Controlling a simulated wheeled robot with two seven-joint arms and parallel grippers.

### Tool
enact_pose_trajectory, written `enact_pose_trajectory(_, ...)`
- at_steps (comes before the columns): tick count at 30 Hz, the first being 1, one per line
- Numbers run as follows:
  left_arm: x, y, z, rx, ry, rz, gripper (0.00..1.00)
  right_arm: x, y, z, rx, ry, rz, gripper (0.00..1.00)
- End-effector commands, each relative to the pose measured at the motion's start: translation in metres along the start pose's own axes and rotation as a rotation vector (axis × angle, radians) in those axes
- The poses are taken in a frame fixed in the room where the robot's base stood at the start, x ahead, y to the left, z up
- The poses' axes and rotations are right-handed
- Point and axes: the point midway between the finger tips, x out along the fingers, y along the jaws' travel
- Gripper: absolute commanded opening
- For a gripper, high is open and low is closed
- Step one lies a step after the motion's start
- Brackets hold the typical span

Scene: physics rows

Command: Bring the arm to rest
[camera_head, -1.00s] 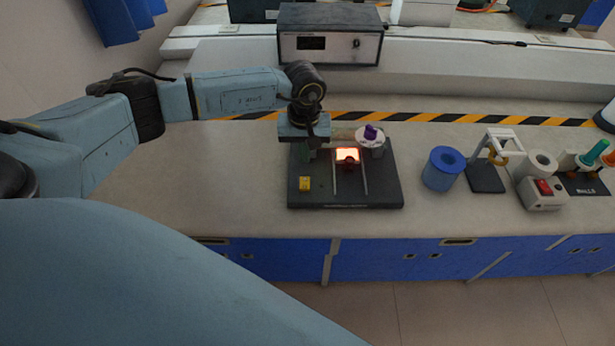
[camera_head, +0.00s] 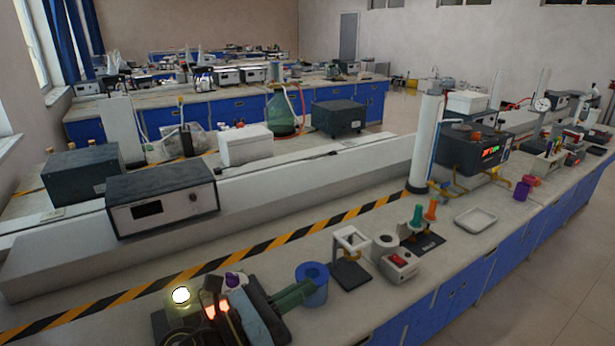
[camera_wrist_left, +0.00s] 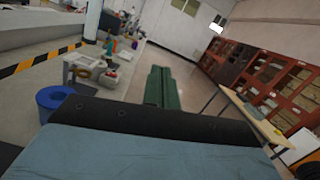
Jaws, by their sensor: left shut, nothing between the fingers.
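My left gripper (camera_head: 306,290) is low in the head view, its green fingers closed together and pointing right, close to the blue spool (camera_head: 313,286). I cannot tell if they touch. Nothing is held. In the left wrist view the same green fingers (camera_wrist_left: 161,75) lie side by side and point out past the bench edge over the floor. Only a short grey-blue piece of my left arm shows in the head view. My right gripper is not in view.
The apparatus with a glowing part (camera_head: 222,305) and purple knob (camera_head: 232,280) stands just left of my gripper, partly hidden. A white stand (camera_head: 350,240), a switch box (camera_head: 399,264) and a tray (camera_head: 475,220) are to the right. Open floor lies beyond the bench front.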

Motion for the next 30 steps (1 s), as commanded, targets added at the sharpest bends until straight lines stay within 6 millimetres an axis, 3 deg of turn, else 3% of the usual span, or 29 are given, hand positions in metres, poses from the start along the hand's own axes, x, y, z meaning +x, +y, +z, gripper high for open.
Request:
enact_pose_trajectory(3, -0.019, 0.021, 0.025, -0.422, -0.214, 0.221, 0.00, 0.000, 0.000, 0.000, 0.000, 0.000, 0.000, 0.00)
enact_pose_trajectory(6, -0.050, 0.047, 0.029, -0.780, -0.385, 0.412, 0.00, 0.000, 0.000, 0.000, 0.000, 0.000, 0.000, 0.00)
enact_pose_trajectory(10, -0.104, 0.073, 0.007, -1.233, -0.602, 0.668, 0.00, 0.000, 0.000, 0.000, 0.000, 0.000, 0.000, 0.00)
enact_pose_trajectory(13, -0.152, 0.079, -0.026, -1.563, -0.767, 0.877, 0.00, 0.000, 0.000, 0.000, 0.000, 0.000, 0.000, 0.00)
enact_pose_trajectory(18, -0.224, 0.055, -0.085, -2.002, -1.018, 1.226, 0.00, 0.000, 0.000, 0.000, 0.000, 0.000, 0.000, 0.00)
enact_pose_trajectory(26, -0.289, -0.008, -0.135, -2.336, -1.275, 1.642, 0.00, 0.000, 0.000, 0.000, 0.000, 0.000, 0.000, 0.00)
enact_pose_trajectory(27, -0.296, -0.019, -0.140, 2.289, 1.262, -1.643, 0.00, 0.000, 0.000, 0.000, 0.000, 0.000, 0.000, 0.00)
enact_pose_trajectory(30, -0.314, -0.045, -0.150, 2.123, 1.208, -1.614, 0.00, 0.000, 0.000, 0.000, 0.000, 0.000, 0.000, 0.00)
